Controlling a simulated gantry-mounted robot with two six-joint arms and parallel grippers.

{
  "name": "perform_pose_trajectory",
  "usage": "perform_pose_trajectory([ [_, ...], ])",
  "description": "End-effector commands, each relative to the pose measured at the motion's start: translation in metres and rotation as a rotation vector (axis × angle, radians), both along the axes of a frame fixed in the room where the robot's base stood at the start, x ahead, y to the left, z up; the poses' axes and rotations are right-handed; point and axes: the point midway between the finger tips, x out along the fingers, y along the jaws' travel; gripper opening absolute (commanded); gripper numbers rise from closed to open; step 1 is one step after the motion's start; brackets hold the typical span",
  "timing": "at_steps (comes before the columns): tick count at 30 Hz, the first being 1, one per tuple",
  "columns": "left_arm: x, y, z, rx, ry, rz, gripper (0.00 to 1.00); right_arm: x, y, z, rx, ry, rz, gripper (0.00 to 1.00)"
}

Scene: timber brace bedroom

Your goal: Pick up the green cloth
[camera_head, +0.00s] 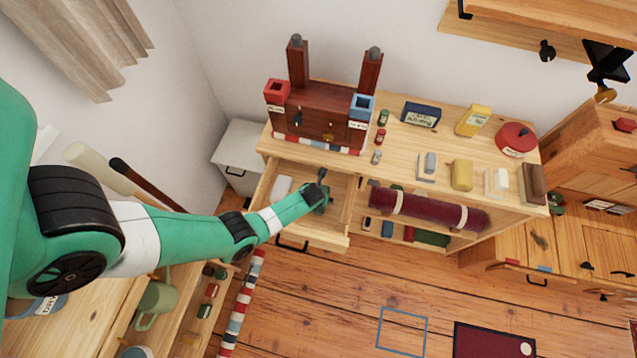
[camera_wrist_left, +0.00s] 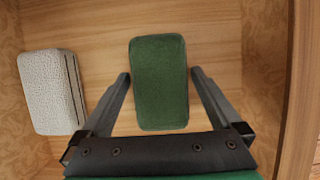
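The green cloth (camera_wrist_left: 159,82) is a folded, block-shaped pad lying on the floor of an open wooden drawer (camera_head: 330,233). My left gripper (camera_wrist_left: 160,78) is open above it, with one finger on each side of the cloth and gaps between. In the head view my left gripper (camera_head: 322,200) reaches down into the drawer and hides most of the cloth. My right gripper is not in view.
A white textured block (camera_wrist_left: 50,92) lies in the drawer left of the cloth, and the drawer walls stand close around. The dresser top (camera_head: 400,150) above bears several small objects. A rolled maroon bundle (camera_head: 425,208) lies right of the drawer.

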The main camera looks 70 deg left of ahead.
Motion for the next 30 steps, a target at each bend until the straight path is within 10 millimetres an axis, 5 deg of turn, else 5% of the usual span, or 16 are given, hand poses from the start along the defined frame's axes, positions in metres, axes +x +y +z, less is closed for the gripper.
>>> perform_pose_trajectory([
  [2,0.0,0.0,0.0,0.0,0.0,0.0,0.82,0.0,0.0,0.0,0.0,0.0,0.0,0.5],
  [12,0.0,0.0,0.0,0.0,0.0,0.0,0.21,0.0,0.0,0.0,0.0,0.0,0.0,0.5],
  [22,0.0,0.0,0.008,0.0,0.0,0.0,0.2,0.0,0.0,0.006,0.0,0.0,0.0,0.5],
  [30,0.0,0.0,0.064,-0.001,-0.001,0.0,0.2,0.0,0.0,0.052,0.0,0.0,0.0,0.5],
])
